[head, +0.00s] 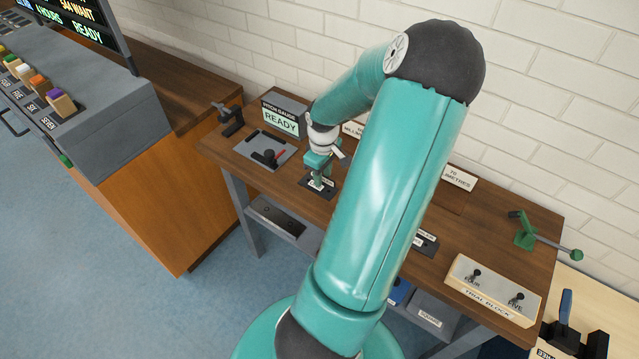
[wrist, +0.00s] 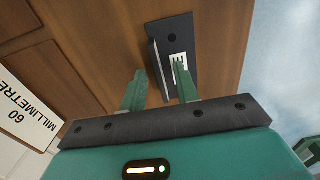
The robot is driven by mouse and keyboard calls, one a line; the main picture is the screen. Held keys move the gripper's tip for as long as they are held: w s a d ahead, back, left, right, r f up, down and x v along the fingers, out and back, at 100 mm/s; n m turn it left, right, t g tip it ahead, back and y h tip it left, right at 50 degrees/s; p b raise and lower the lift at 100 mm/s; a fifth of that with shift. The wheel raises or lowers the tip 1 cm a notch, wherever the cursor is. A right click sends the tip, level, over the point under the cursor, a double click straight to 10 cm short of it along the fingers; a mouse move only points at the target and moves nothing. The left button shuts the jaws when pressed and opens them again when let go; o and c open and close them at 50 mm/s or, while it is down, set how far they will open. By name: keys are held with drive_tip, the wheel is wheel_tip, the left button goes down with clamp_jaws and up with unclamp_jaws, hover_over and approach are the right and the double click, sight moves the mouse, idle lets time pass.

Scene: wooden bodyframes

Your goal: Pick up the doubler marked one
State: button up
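A dark plate (wrist: 172,40) lies on the wooden bench in the wrist view, with a thin upright fin (wrist: 158,68) and a small white label (wrist: 179,63). It may be the doubler marked one, but I cannot read the label. My gripper (wrist: 158,80) has its two green fingers apart, either side of the fin's line, with clear gaps. Whether the fin is between the tips or just beyond them I cannot tell. In the head view, my gripper (head: 319,172) is low over the dark plate (head: 312,190), which it partly hides.
A gauge with a READY sign (head: 281,119) and grey base stands left of my gripper. A trial block (head: 492,289) and green clamp (head: 526,232) are at the bench's right. A "60 millimetres" card (wrist: 22,112) shows in the wrist view. My arm hides the bench's middle.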

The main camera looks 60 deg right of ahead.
drive_tip(key=shift+c, duration=0.4)
clamp_jaws()
drive_tip(key=shift+r, duration=0.15)
drive_tip(key=shift+d+r, duration=0.1)
drive_tip(key=shift+r, duration=0.5)
drive_tip(key=w+a+r, duration=0.2)
drive_tip(key=a+r, duration=1.2)
drive_tip(key=r, duration=0.3)
drive_tip(key=shift+w+r, duration=0.3)
drive_tip(key=shift+w, duration=0.1)
